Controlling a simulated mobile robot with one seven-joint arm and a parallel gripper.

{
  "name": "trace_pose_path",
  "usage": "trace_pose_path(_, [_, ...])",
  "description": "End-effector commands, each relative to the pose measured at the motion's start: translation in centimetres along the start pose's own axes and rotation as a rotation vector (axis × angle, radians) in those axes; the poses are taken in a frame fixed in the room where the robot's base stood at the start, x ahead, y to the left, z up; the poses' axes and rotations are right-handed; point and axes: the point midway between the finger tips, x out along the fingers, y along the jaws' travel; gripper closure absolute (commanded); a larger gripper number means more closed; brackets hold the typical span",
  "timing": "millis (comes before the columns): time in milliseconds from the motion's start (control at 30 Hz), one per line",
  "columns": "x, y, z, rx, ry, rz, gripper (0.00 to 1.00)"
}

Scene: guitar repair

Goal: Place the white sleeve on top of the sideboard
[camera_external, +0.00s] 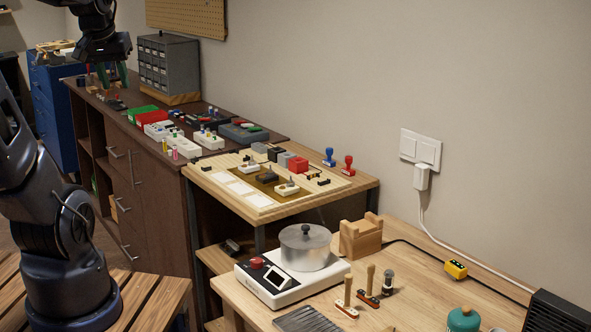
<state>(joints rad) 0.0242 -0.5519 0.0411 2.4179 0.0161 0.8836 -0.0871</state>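The dark brown sideboard (157,205) runs along the wall at the left, with handled doors and open shelves on its front. Many small items cover its top. I cannot pick out a white sleeve for certain. My gripper (104,78) hangs at the upper left, pointing down over the far end of the sideboard. Greenish parts show at its fingers. It is too small and dark to tell whether it is open or holds anything.
A grey drawer unit (169,64), a green tray (143,112) and white holders (172,140) stand on the sideboard. Nearer are a wooden board (332,184) with stamps, and a workbench (398,242) with a metal pot (305,248) on a white device (292,287).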

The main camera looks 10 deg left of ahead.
Motion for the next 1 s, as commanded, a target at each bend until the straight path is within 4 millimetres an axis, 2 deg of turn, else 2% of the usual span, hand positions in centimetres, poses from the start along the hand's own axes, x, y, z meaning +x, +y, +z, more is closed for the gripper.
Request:
trace_pose_path(33, [-0.6,0.0,1.6,0.014,0.006,0.001,0.66])
trace_pose_path(100, [-1.0,0.1,3.4,0.035,0.009,0.001,0.66])
trace_pose_path(300, [-1.6,0.2,7.3,0.08,0.01,0.0,0.66])
trace_pose_path(467, [-1.6,0.2,8.4,0.093,0.009,-0.002,0.66])
trace_pose_path(800, [-1.6,0.2,8.5,0.094,0.009,-0.002,0.66])
trace_pose_path(867, [-1.6,0.2,8.5,0.094,0.009,-0.002,0.56])
trace_pose_path(1000, [-1.6,0.2,8.5,0.094,0.009,-0.002,0.28])
